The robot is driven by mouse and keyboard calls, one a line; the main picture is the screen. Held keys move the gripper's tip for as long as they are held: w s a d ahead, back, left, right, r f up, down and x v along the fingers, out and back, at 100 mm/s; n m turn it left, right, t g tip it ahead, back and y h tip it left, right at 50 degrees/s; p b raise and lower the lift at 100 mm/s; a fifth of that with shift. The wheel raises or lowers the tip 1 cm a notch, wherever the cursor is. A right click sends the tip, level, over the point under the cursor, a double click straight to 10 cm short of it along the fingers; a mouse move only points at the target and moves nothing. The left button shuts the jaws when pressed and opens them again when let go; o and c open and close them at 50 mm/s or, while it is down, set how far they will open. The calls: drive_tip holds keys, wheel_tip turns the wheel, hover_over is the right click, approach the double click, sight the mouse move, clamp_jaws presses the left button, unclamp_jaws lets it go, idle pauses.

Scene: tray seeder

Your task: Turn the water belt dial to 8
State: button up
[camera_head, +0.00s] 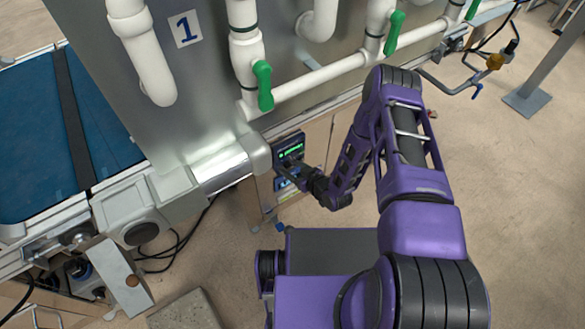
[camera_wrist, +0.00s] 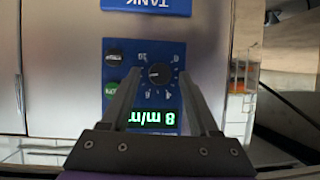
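The control panel with the dial is blue and shows upside down in the wrist view (camera_wrist: 113,75). Its round black dial (camera_wrist: 160,75) has a scale around it. A green-lit display (camera_wrist: 155,118) appears to show an 8 followed by "m/m", partly hidden by a finger. My gripper (camera_wrist: 159,74) is open, its two fingers apart on either side of the dial with visible gaps. No contact with the dial is visible. In the head view my gripper (camera_head: 287,166) is at the panel (camera_head: 290,143) and hides the dial; the display (camera_head: 293,152) glows green.
Two buttons, one black (camera_wrist: 114,55) and one green (camera_wrist: 111,91), sit beside the dial; a finger is close to the green one. A blue TANK label (camera_wrist: 146,5) is nearby. White pipes with green valve handles (camera_head: 263,86) run above the panel. The blue belt (camera_head: 30,130) lies left.

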drive_tip(key=p+v, duration=0.2)
drive_tip(key=v, duration=1.5)
drive_tip(key=shift+s+d, duration=0.15)
drive_tip(key=shift+d, duration=0.05)
